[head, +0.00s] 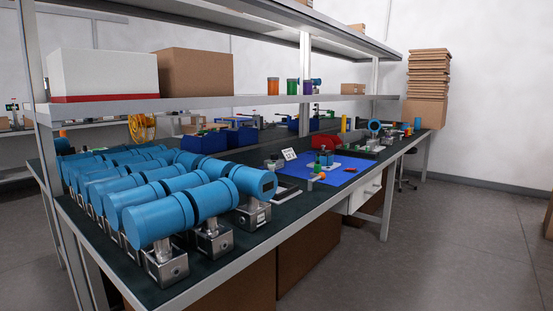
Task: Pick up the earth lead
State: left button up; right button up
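I cannot pick out the earth lead for certain. On the blue mat (343,173) on the bench are small parts, including one with an orange end (317,177) and a green-topped piece (326,157), too small to identify. A coiled yellow cable (141,127) shows further back at the left, beyond the shelf upright; I cannot tell whether it is a lead for this bench. Neither of my grippers is in view.
Several blue transmitters (160,217) on metal blocks crowd the near left of the bench (262,239). A shelf (200,104) with boxes overhangs it. Blue bins (204,142) and a red bin (327,142) stand behind.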

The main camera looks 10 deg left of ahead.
aim_at(317, 167)
jog(key=u, duration=0.45)
jog(key=i+l+u, duration=0.3)
jog(key=u, duration=0.2)
jog(key=i+l+u, duration=0.25)
jog(key=l+u, duration=0.25)
jog(key=i+l+u, duration=0.1)
jog(key=l, duration=0.35)
jog(key=i+l+u, duration=0.1)
jog(key=l, duration=0.4)
jog(key=i+l+u, duration=0.1)
jog(key=i+l, duration=0.15)
jog(key=l, duration=0.2)
jog(key=i+l, duration=0.1)
jog(key=l, duration=0.4)
jog(key=i+l+u, duration=0.15)
jog(key=l, duration=0.35)
jog(key=l+u, duration=0.1)
jog(key=l, duration=0.4)
jog(key=i, duration=0.05)
